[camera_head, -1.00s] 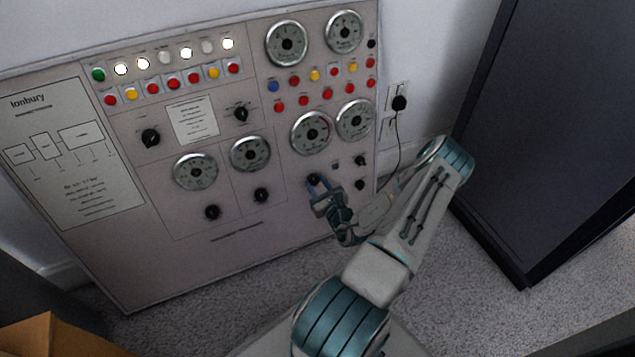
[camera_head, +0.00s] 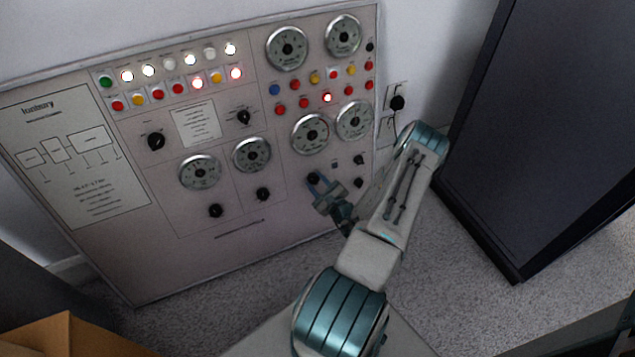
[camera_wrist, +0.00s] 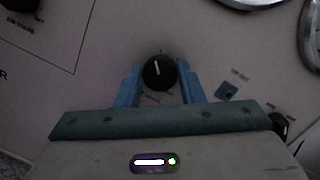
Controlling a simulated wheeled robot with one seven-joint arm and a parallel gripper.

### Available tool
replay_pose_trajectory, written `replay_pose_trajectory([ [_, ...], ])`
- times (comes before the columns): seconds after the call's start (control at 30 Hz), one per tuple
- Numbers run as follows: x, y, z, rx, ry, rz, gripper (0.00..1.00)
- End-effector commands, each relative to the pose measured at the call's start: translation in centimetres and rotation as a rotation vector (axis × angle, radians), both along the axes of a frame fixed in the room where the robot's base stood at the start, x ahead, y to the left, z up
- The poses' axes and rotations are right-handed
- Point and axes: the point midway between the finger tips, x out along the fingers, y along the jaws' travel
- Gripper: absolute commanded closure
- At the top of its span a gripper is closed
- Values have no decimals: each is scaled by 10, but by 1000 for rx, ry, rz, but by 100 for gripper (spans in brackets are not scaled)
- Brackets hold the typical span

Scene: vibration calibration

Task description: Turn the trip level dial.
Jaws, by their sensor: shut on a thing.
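A black round dial (camera_head: 313,178) with a white pointer line sits low on the right part of the grey panel (camera_head: 262,285). In the wrist view the dial (camera_wrist: 160,73) lies between the two blue fingers, its line pointing nearly straight up, tilted slightly left. My gripper (camera_head: 317,183) is shut on this dial, one finger on each side; it also shows in the wrist view (camera_wrist: 160,80). The dial's lettering is too small and dark to read, so I cannot tell its name.
Other black knobs (camera_head: 263,194) and round gauges (camera_head: 310,134) surround the dial. Small switches (camera_head: 359,160) sit close to its right. A dark cabinet (camera_head: 545,120) stands at the right, and a cardboard box (camera_head: 65,338) at the lower left. Carpet is free before the panel.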

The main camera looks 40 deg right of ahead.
Motion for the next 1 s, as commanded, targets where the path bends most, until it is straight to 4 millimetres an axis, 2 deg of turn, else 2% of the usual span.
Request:
replay_pose_trajectory([
  [0.23, -1, -1, -1, 1, 2, -2, 88],
  [0.27, -1, -1, -1, 1, 3, -2, 62],
  [0.33, -1, -1, -1, 1, 2, -2, 43],
  [0.6, 0, 0, 0, 1, 1, 0, 43],
  [0.73, -8, 1, 1, 1, 3, -1, 43],
  [0.87, -29, 3, 3, 4, 3, -2, 43],
  [1.0, -61, 6, 5, 4, 5, -5, 43],
])
